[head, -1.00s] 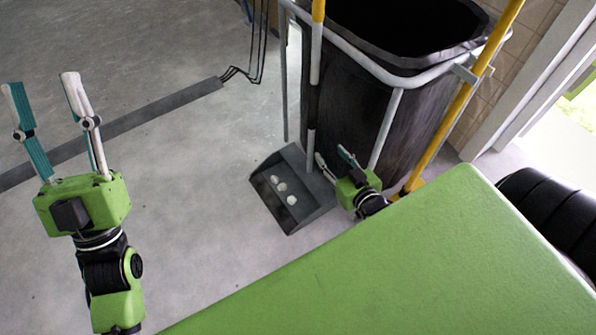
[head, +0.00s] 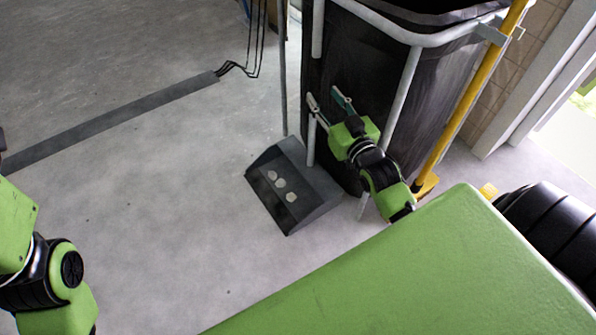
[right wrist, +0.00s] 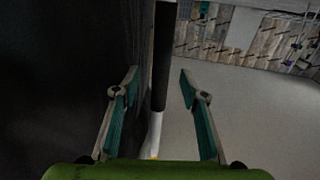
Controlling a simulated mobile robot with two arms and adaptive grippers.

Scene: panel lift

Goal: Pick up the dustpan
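The dark grey dustpan (head: 316,187) stands on the floor in the head view, with several pale scraps in it. An upright pole (head: 311,150), apparently its handle, rises from its back beside the black bin; it is white with a black section. My right gripper (head: 327,97) is open beside the pole, in front of the bin. In the right wrist view, the pole's black section (right wrist: 161,60) shows between the two spread fingers (right wrist: 158,84), with gaps on both sides. I cannot tell its depth between them. My left arm is at the left edge; its fingers are out of view.
The black bin (head: 345,120) in a white and yellow frame (head: 455,95) stands close behind the right gripper. My green base fills the lower right. A dark floor strip (head: 120,118) with cables lies at the left. The floor left of the dustpan is clear.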

